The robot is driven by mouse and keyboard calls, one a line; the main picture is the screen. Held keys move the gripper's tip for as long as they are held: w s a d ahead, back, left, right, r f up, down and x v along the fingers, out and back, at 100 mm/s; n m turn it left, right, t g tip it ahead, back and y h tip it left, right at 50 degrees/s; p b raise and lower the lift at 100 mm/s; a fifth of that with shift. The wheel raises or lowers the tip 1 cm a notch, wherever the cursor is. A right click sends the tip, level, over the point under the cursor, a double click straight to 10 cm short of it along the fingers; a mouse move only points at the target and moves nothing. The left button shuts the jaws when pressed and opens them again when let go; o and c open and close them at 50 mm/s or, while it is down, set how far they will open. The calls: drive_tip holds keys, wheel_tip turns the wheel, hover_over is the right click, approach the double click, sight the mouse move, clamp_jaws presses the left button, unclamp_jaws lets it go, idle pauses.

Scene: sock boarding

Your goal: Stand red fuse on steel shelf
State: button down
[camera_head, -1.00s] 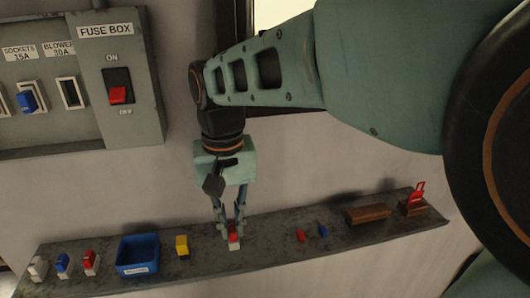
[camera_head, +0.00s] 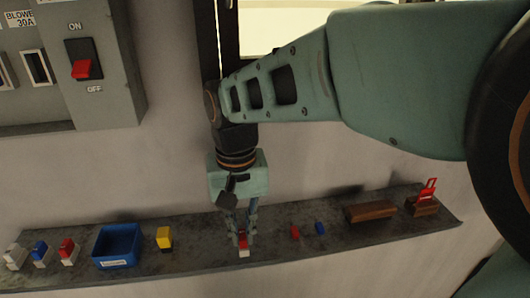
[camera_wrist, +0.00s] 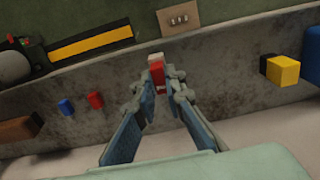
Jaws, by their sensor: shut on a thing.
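The red fuse (camera_head: 243,239) has a red body and a white end, and stands roughly upright between my fingertips. My gripper (camera_head: 242,234) is shut on it, above the middle of the long steel shelf (camera_head: 190,255). In the wrist view the fuse (camera_wrist: 157,76) sits between the fingertips (camera_wrist: 158,80), its white end pointing away. Its lower end is at or just above the shelf; I cannot tell whether it touches. Another red-and-white fuse (camera_head: 68,251) stands at the shelf's left.
On the shelf's left are white and blue fuses (camera_head: 40,254), a blue bin (camera_head: 117,247) and a yellow block (camera_head: 164,238). To the right are small red and blue pieces (camera_head: 320,228) and wooden blocks (camera_head: 371,212). A grey fuse box (camera_head: 118,75) hangs above left.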

sight(241, 234)
drive_tip(key=shift+a+f+b, duration=0.15)
drive_tip(key=shift+f+b, duration=0.2)
drive_tip(key=shift+f, duration=0.55)
drive_tip(key=shift+r, duration=0.1)
drive_tip(key=c, duration=2)
unclamp_jaws()
wheel_tip(241, 234, up, 7)
drive_tip(key=p, duration=0.5)
drive_tip(key=shift+f, duration=0.2)
drive_tip(key=shift+r+p, duration=0.3)
drive_tip(key=shift+r, duration=0.2)
